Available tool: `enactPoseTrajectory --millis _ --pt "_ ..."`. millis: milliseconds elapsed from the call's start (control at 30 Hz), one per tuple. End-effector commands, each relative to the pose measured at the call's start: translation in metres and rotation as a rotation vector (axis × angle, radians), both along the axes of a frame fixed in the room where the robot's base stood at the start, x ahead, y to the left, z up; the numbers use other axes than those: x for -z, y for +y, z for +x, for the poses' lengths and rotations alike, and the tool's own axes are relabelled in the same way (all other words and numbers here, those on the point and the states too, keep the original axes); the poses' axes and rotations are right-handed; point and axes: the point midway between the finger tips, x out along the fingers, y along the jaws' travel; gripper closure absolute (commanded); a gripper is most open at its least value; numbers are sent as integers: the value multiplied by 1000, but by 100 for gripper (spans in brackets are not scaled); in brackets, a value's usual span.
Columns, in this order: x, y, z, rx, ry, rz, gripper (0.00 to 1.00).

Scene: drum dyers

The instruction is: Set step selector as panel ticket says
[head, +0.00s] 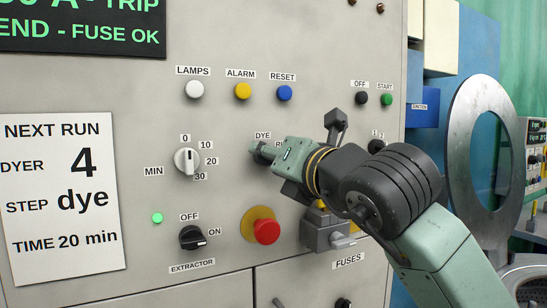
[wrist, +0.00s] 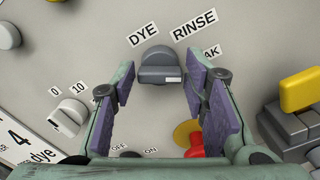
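The paper ticket (head: 92,268) at the left of the panel in the head view reads NEXT RUN, DYER 4, STEP dye, TIME 20 min. The step selector (wrist: 158,62) is a grey knob with a raised bar, under the labels DYE, RINSE and one partly hidden label ending in AK. A pale mark shows on the bar's right half; I cannot tell surely which label it points at. My gripper (wrist: 160,82) is open, one purple-padded finger on each side of the knob, with visible gaps. In the head view, my gripper (head: 264,154) largely hides the selector and its labels.
The minutes dial (head: 187,161) is left of the selector. The red emergency button (head: 267,231) and extractor switch (head: 192,237) sit below. Fuse holders (head: 325,232) are at lower right. Lamp buttons, including a yellow alarm button (head: 243,91), are above.

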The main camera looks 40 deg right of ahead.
Motion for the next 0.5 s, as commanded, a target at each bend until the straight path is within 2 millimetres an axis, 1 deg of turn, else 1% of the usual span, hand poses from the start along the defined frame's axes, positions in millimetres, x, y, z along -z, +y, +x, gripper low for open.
enactPoseTrajectory --millis 67,400,500 --pt "0 0 0 0 0 0 67" --pt "0 0 0 0 0 0 89" --pt "0 0 0 0 0 0 95"
